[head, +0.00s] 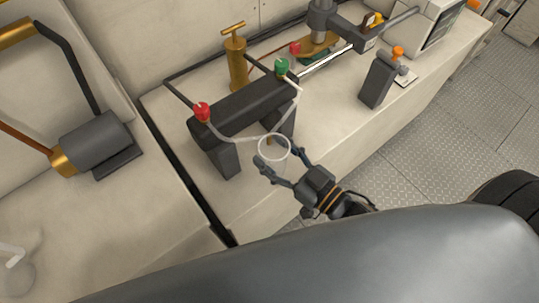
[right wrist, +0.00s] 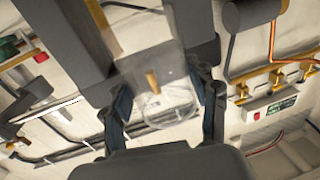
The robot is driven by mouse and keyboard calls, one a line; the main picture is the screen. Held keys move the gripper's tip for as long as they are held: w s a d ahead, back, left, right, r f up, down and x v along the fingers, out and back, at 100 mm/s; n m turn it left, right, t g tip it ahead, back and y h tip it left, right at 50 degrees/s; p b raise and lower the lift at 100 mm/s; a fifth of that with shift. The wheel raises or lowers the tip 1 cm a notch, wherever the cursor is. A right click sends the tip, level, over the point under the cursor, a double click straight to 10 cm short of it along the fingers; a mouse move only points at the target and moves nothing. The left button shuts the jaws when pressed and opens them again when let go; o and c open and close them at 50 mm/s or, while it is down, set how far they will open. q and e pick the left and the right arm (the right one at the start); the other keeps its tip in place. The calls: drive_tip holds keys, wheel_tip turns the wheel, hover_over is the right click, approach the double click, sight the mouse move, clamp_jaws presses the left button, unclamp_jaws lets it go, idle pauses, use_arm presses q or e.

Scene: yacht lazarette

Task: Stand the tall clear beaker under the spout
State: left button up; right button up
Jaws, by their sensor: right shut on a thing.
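My right gripper (head: 279,161) is shut on the tall clear beaker (head: 274,166), with one finger on each side of it. The beaker is at the front edge of the dark manifold block (head: 243,107), its round rim facing up toward the head camera. A small brass spout shows at or behind the rim in the head view, partly hidden. In the right wrist view the beaker (right wrist: 165,100) is between the fingers (right wrist: 166,97), and the brass spout (right wrist: 152,81) shows through or against its clear wall. I cannot tell whether the beaker's base touches the bench. My left gripper is not in view.
A dark block with an orange knob (head: 377,80) is at right. The bench (head: 335,125) between is clear.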

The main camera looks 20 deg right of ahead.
drive_tip(key=w+f, duration=0.3)
drive_tip(key=shift+f, duration=0.25)
drive_tip(key=shift+w+f+b, duration=0.1)
drive_tip(key=shift+f+b, duration=0.25)
drive_tip(key=shift+f, duration=1.25)
drive_tip(key=shift+f, duration=0.1)
drive_tip(key=o, duration=1.2)
drive_tip(key=shift+o, duration=0.2)
drive_tip(key=b+v, duration=0.1)
drive_tip(key=v, duration=1.1)
